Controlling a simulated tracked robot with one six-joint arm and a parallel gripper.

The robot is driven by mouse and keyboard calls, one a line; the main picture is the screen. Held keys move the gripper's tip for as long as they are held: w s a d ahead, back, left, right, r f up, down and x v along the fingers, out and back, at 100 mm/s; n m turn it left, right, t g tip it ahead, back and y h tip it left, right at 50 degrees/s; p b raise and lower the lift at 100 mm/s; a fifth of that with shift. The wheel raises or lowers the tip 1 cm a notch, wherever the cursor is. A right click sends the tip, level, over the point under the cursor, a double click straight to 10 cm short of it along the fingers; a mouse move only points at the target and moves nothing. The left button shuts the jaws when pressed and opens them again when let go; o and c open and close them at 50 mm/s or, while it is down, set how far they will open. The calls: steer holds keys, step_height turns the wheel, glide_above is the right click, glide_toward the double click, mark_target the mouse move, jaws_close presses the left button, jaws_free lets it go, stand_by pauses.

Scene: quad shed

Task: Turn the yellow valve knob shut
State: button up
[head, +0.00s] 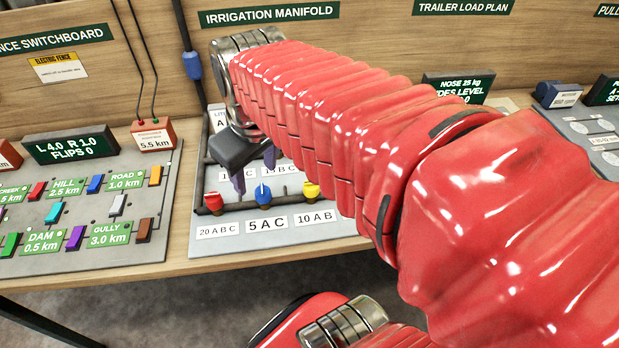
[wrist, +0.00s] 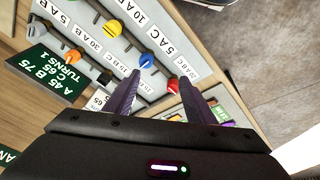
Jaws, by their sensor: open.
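The yellow valve knob (head: 306,190) is on the grey irrigation manifold panel (head: 290,239), above the "10 A B" label and right of the blue knob (head: 263,195). In the wrist view the yellow knob (wrist: 113,28) is at upper left, beyond the blue knob (wrist: 147,60). My gripper (head: 254,170) is open and empty above the panel, nearer the red knob (head: 213,202) and blue knob than the yellow one. In the wrist view its purple fingers (wrist: 160,77) point between the blue knob and the red knob (wrist: 172,86), apart from the yellow knob.
Orange (wrist: 72,56) and black knobs (wrist: 104,77) share the panel in the wrist view. A dark green sign (wrist: 47,74) stands beside them. My red arm covers the panel's right part in the head view. The fence switchboard (head: 115,256) lies to the left.

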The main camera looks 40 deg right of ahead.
mark_target(311, 187)
steer(key=d+f+n+g, duration=0.1)
steer(key=d+g, duration=0.2)
steer(key=d, duration=1.2)
steer(key=shift+w+f+y, duration=0.35)
steer(key=shift+y, duration=0.05)
step_height(311, 187, down, 14)
steer(key=shift+r, duration=0.1)
steer(key=shift+c, duration=0.6)
steer(key=c, duration=0.9)
